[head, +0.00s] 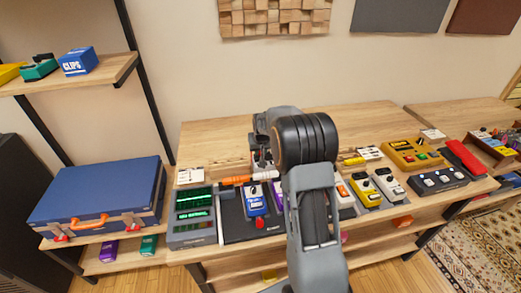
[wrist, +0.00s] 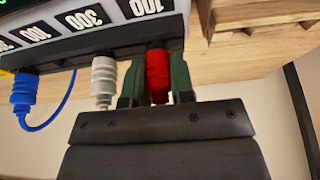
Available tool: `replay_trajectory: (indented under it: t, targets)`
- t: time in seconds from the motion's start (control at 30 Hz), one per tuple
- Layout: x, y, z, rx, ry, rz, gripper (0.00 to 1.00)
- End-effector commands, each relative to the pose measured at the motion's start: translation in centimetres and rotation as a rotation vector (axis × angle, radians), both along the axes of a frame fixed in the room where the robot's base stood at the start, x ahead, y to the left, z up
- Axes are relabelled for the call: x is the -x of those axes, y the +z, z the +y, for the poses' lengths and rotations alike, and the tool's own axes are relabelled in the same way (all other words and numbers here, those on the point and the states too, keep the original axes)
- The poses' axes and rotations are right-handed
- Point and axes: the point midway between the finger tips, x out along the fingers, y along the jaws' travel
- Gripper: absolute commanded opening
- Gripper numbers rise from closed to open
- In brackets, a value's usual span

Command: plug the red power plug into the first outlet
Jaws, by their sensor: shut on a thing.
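In the wrist view my gripper (wrist: 158,82) is shut on the red power plug (wrist: 157,72), with one green finger on each side. The plug's far end meets the dark face of the power box (wrist: 110,44), at the outlet nearest its right end. I cannot tell how deep it sits. A grey plug (wrist: 103,80) stands in the row just left of it, and a blue plug (wrist: 23,90) with a cable is farther left. In the head view my gripper (head: 262,158) is over the bench and partly hidden by my arm; the red plug cannot be made out there.
The wooden bench (head: 210,135) holds a pedalboard with a blue pedal (head: 255,203), a green-screened unit (head: 193,212), a yellow pedal (head: 363,190) and a large yellow box (head: 408,153). A blue case (head: 98,190) lies at left. The bench's back area is bare.

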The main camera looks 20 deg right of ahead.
Motion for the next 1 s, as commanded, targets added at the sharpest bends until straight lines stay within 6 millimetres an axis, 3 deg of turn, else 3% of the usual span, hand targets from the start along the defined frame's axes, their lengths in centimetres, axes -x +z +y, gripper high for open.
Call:
replay_trajectory:
  t: [0.23, 0.27, 0.3, 0.57, 0.73, 0.93, 1.0]
  targets:
    - [-0.03, 0.09, -0.01, 0.0, 0.0, -0.002, 0.0]
    - [-0.03, 0.09, -0.01, 0.0, 0.0, -0.002, 0.24]
    - [-0.03, 0.1, -0.01, 0.0, 0.0, -0.002, 0.28]
    - [-0.02, 0.05, 0.0, 0.0, 0.0, -0.001, 0.52]
    - [0.0, 0.02, 0.0, 0.0, 0.0, 0.0, 0.54]
    - [0.0, 0.01, 0.0, 0.0, 0.0, 0.0, 0.73]
    - [0.01, 0.01, -0.01, 0.0, 0.0, 0.0, 0.74]
